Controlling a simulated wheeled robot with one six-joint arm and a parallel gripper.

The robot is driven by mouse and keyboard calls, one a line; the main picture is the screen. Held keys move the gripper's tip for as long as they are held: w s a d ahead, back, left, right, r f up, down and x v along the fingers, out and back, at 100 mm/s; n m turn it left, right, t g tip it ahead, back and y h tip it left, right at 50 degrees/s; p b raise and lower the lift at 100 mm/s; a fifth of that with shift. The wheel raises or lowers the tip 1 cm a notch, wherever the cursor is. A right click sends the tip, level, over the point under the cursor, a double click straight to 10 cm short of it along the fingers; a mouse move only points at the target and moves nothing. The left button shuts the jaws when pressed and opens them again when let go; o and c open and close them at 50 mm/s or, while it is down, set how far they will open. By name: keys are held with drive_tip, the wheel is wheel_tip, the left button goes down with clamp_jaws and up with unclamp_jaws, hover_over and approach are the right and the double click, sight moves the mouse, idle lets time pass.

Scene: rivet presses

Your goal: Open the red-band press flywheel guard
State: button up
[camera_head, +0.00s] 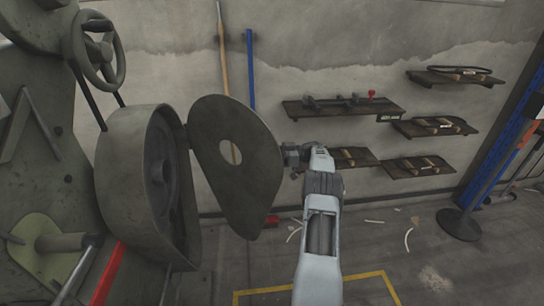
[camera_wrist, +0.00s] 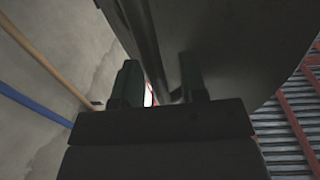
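The red-band press (camera_head: 45,150) stands at the left, with a red stripe (camera_head: 108,272) low on its frame. Its flywheel guard (camera_head: 240,185) is a flat grey-green teardrop plate with a round hole. It stands swung out to the right of the round housing (camera_head: 125,165), and the dark flywheel (camera_head: 160,170) shows inside. My gripper (camera_head: 288,155) is at the guard's right edge. In the wrist view the guard (camera_wrist: 235,45) fills the upper middle, close to the fingers. The gripper's two fingers (camera_wrist: 160,82) are apart; whether they touch the guard is unclear.
Wall shelves (camera_head: 345,108) with small parts hang behind and right of my arm. A blue pole (camera_head: 251,70) and a wooden pole (camera_head: 223,60) lean on the wall. A dark round-based stand (camera_head: 460,222) is at right. Debris lies on the floor.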

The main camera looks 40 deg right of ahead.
drive_tip(key=shift+s+d, duration=0.15)
drive_tip(key=shift+d, duration=0.1)
drive_tip(key=v, duration=0.7)
drive_tip(key=shift+s+d, duration=0.1)
drive_tip(key=shift+c, duration=0.2)
